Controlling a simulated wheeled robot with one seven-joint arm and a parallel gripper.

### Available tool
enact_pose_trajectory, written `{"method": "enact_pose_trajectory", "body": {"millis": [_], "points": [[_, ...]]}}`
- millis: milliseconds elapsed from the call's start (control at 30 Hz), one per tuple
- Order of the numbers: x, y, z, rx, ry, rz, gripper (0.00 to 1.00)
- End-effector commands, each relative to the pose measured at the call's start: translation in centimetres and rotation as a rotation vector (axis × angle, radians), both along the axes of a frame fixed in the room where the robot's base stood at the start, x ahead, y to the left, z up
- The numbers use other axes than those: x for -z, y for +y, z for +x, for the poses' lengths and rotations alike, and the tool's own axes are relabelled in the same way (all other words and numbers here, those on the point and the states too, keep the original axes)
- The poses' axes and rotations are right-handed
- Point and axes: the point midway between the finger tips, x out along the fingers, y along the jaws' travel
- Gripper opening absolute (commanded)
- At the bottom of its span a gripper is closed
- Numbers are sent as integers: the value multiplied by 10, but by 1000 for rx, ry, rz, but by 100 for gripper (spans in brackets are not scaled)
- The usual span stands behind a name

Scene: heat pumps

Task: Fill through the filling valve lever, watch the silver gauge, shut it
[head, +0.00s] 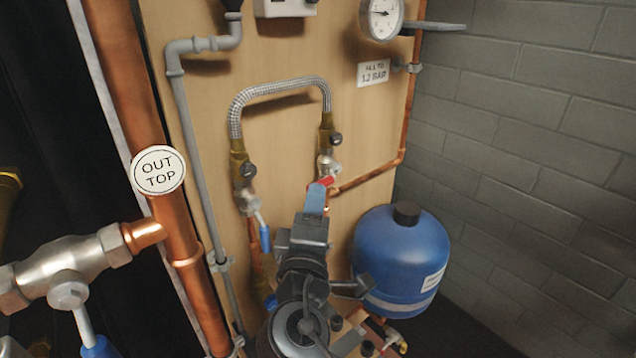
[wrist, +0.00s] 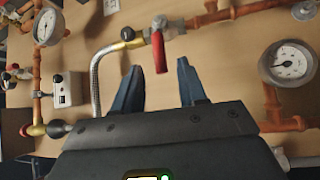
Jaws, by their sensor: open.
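The red filling valve lever (head: 326,181) is on the valve at the right end of the braided hose (head: 280,88). In the wrist view the lever (wrist: 160,50) lies across its pipe. My gripper (wrist: 159,65) is open, with the lever's free end between its fingertips in that picture; contact cannot be told. In the head view my gripper (head: 315,200) partly covers the valve. The silver gauge (head: 381,15) is at the top right, its needle pointing roughly left; I cannot read the value. It also shows at the upper left in the wrist view (wrist: 47,27).
A white sign (head: 373,73) reading 1.2 bar is below the gauge. A blue-handled lever (head: 264,235) hangs from the hose's other valve. A blue tank (head: 402,260) stands right of my arm. A second, dark-rimmed gauge (wrist: 288,64) shows in the wrist view.

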Motion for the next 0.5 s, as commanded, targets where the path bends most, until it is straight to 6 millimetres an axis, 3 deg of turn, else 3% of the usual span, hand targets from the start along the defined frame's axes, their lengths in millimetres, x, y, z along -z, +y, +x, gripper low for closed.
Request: {"method": "enact_pose_trajectory", "body": {"millis": [200,500], "points": [[-7,-8,34,3,1,2,41],[-7,-12,55,-1,2,2,41]]}}
